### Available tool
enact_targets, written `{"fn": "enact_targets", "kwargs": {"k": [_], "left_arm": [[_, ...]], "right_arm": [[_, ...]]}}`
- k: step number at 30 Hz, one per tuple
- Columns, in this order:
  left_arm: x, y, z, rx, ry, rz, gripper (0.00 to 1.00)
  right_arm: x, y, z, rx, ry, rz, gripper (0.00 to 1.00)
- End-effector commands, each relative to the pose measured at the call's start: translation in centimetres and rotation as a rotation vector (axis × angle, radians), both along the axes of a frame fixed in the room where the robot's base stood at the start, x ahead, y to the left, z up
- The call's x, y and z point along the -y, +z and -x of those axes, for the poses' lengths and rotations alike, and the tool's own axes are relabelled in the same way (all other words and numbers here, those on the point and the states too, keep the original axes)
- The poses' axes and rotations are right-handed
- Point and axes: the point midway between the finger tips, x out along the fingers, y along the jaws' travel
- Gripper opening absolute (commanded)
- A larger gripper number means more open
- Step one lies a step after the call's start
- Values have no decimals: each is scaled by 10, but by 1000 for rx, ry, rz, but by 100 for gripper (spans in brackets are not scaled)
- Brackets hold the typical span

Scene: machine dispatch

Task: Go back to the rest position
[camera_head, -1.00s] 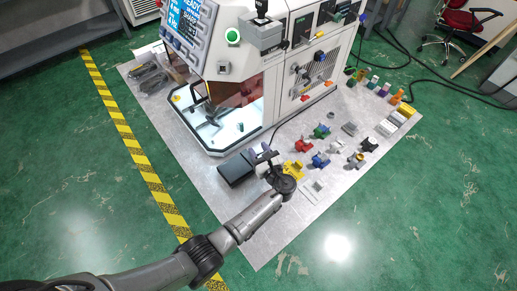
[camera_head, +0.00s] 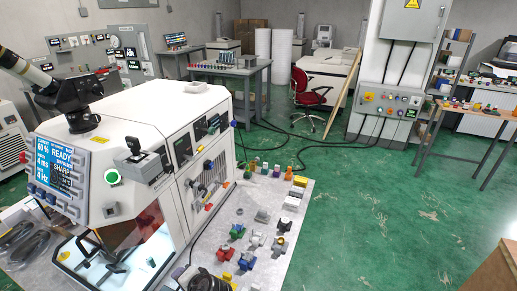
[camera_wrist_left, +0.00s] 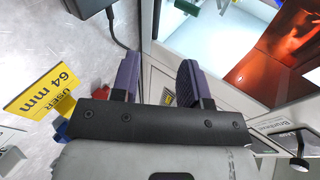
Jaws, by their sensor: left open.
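My left gripper (camera_wrist_left: 158,80) shows in the left wrist view with two purple-padded fingers apart and nothing between them. The grey metal plate and the machine's lit opening lie beyond the fingers. My right gripper is in neither view.
Several small coloured parts (camera_head: 237,231) stand on the grey plate right of the machine. A yellow "64 mm" label (camera_wrist_left: 42,90) and a dark box (camera_wrist_left: 86,7) are close to the gripper. Green floor (camera_head: 370,220) is clear at right.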

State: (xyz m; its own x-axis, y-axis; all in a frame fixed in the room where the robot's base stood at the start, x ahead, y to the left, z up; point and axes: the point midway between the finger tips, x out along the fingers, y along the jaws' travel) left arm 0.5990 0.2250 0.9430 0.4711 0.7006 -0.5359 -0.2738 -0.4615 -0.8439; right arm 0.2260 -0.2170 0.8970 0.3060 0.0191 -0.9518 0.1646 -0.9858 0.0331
Motion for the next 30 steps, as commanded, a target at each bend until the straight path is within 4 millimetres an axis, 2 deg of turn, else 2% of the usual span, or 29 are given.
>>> {"fn": "enact_targets", "kwargs": {"k": [1, 3, 5, 8, 11, 14, 18, 21, 24, 30], "left_arm": [[5, 21, 0, 102, 33, 152, 41], [13, 38, 9, 202, 68, 356, 41], [20, 48, 22, 262, 84, 517, 41], [29, 60, 54, 312, 89, 744, 41], [36, 66, 98, 312, 54, 913, 41], [38, 65, 153, 282, 6, 1024, 41], [28, 50, 223, 226, 12, 1062, 41], [19, 28, 261, 164, 56, 1042, 41], [13, 2, 293, 81, 104, 1021, 41], [8, -35, 352, -61, 176, 994, 41]], "right_arm": [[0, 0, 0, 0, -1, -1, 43], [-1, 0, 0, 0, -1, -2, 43], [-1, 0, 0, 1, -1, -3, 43], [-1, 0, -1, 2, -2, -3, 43], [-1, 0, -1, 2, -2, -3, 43], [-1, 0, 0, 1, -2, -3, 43], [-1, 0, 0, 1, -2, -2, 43], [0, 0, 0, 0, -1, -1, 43], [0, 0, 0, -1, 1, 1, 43], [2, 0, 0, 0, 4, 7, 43]]}}
